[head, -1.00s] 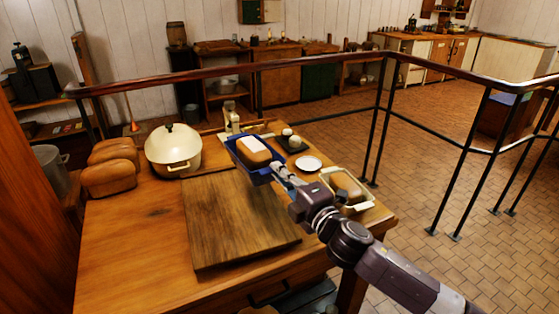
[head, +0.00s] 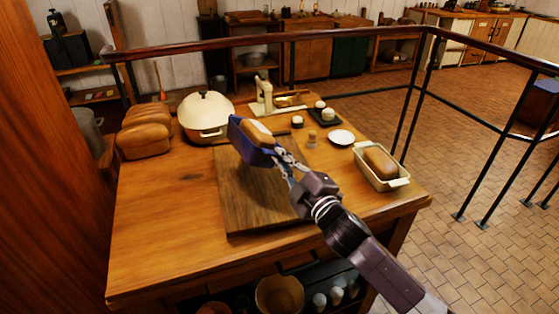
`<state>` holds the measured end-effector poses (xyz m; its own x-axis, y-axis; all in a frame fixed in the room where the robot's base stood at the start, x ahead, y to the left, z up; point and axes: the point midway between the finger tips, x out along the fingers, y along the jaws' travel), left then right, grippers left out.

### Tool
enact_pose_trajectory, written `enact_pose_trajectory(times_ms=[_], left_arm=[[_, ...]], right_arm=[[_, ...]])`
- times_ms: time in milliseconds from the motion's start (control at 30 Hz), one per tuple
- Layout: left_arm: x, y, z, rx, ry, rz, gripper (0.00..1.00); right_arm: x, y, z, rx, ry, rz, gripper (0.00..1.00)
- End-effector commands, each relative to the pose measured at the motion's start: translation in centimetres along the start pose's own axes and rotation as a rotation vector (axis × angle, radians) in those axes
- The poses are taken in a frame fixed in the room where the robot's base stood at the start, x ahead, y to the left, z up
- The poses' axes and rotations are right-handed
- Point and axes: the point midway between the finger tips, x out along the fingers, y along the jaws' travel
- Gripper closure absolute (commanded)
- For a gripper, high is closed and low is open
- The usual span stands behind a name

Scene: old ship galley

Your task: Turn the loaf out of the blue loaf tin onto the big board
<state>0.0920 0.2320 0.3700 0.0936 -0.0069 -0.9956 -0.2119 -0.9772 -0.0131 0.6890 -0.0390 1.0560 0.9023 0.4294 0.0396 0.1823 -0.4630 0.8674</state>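The blue loaf tin (head: 247,146) is in the head view, held up and tilted over the back part of the big board (head: 255,205). A brown loaf (head: 260,132) with a pale patch on top shows inside the tin. My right gripper (head: 279,161) is at the tin's near right edge and appears shut on it. The fingertips are small and partly hidden by the tin. The big board lies flat on the wooden table, and its visible surface is bare. My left gripper is not in view.
A cream dish with a loaf (head: 383,165), a white plate (head: 341,137), a dark tray (head: 325,117) and a cream scale-like device (head: 265,95) stand right and behind. The table's front left is clear.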

Motion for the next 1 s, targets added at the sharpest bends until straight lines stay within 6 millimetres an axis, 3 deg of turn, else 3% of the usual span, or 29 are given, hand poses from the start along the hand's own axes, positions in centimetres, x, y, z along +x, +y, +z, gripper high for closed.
enact_pose_trajectory(times_ms=[33,767,1000], left_arm=[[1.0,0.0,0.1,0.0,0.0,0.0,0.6],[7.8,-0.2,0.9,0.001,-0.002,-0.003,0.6],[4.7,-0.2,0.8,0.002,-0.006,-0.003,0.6]], right_arm=[[0.0,-0.4,0.3,0.062,0.003,0.007,1.0],[-0.3,-5.2,3.6,1.069,-0.039,0.005,1.0],[-0.3,-5.3,3.0,1.357,-0.055,0.003,1.0]])
